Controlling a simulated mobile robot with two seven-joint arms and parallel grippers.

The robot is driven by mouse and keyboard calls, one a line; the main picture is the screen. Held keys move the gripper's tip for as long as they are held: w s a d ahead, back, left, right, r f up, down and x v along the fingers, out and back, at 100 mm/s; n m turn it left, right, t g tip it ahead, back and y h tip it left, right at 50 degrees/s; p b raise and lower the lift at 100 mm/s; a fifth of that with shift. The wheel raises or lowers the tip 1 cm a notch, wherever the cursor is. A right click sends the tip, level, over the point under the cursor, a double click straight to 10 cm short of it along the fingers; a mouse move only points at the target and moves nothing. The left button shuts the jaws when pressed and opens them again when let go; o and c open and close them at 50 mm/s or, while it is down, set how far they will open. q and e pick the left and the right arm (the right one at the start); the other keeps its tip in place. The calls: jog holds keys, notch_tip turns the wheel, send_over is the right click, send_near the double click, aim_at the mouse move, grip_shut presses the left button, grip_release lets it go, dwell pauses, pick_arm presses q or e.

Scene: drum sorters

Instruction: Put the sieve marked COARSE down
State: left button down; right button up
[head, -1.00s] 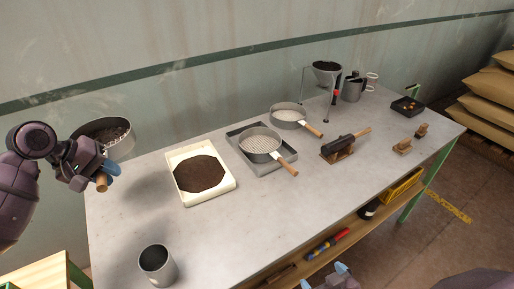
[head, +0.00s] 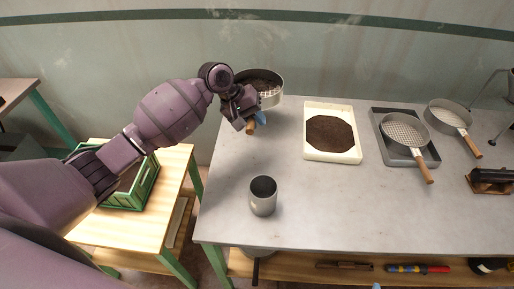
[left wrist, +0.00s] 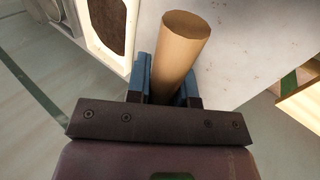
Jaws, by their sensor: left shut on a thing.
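My left gripper (head: 258,112) is shut on the wooden handle (head: 251,127) of a round metal sieve (head: 270,97). The handle also shows between the blue fingers in the left wrist view (left wrist: 178,58). The sieve has dark, lumpy material in it and is held at the back left of the grey table (head: 350,210), apparently above its top. No marking can be read on it. A second sieve (head: 405,132) sits on a grey tray (head: 432,155), and a third (head: 447,116) stands behind it to the right. Only a blue sliver of my right gripper (head: 376,286) shows at the bottom edge.
A cream tray (head: 333,157) of dark soil lies right of the held sieve. A metal cup (head: 263,197) stands at the front left. The table is bare between them and along its front. A green crate (head: 135,190) sits on a wooden side table (head: 115,235).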

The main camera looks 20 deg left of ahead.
pick_arm(q)
send_over(262, 157)
jog(key=a, duration=0.2)
jog(key=f, duration=0.3)
jog(key=f+b, duration=0.1)
jog(key=f, duration=0.2)
jog(key=shift+s+f, duration=0.2)
jog(key=shift+f, duration=1)
notch_tip(262, 157, down, 2)
jog(key=shift+f+b, duration=0.2)
jog(key=shift+b, duration=0.15)
jog(key=shift+f, duration=0.35)
pick_arm(e)
notch_tip(262, 157, down, 2)
pick_arm(q)
jog(key=shift+f, duration=0.65)
pick_arm(e)
jog(key=shift+s+f, duration=0.35)
jog(key=shift+s, duration=0.05)
